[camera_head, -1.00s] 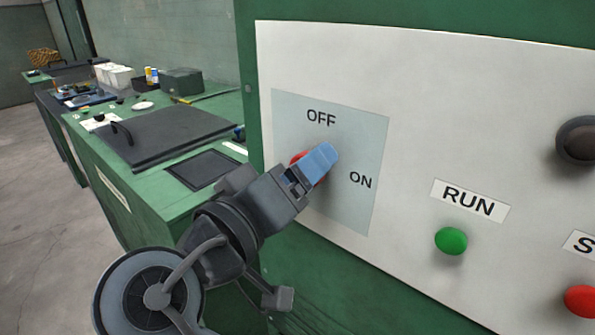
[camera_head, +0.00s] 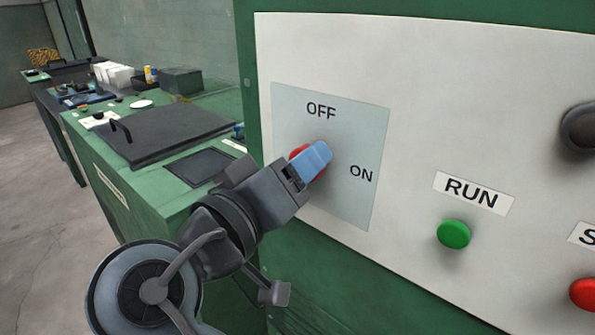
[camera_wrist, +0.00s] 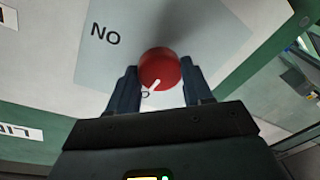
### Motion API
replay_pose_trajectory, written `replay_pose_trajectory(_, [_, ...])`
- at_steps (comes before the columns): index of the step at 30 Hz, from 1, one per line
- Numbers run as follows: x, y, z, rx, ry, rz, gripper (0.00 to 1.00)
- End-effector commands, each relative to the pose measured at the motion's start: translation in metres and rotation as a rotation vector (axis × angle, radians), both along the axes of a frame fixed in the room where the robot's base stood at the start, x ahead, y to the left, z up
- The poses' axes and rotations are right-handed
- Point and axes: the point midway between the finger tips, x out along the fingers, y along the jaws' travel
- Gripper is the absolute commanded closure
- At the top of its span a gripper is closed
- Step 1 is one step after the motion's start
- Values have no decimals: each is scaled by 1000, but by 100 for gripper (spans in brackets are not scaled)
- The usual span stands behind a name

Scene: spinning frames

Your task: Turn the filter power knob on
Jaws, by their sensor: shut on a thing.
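The red filter power knob (camera_wrist: 160,69) sits on a pale blue plate (camera_head: 350,205) on the white panel. My gripper (camera_head: 314,160) is at the knob, its blue fingers covering much of it in the head view. In the wrist view, the fingers of my gripper (camera_wrist: 161,76) stand on either side of the knob, shut on it. The knob's white pointer line (camera_wrist: 154,85) points toward the partly hidden OFF label. The OFF label (camera_head: 321,112) is above the knob and the ON label (camera_head: 361,173) is to its right.
A green RUN button (camera_head: 453,234) and a red button (camera_head: 584,294) are on the panel to the right. A dark round knob (camera_head: 580,128) is at the right edge. A green bench (camera_head: 85,150) with a dark lid (camera_head: 155,135) stands at left.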

Motion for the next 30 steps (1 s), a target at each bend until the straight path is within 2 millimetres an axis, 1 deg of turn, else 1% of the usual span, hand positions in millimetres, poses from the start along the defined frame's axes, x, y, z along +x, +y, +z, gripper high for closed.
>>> replay_pose_trajectory(1, [0,0,-4,19,-15,1,80])
replay_pose_trajectory(9, [0,0,-9,178,-141,2,80])
replay_pose_trajectory(30, [-1,-1,-10,703,-549,2,80])
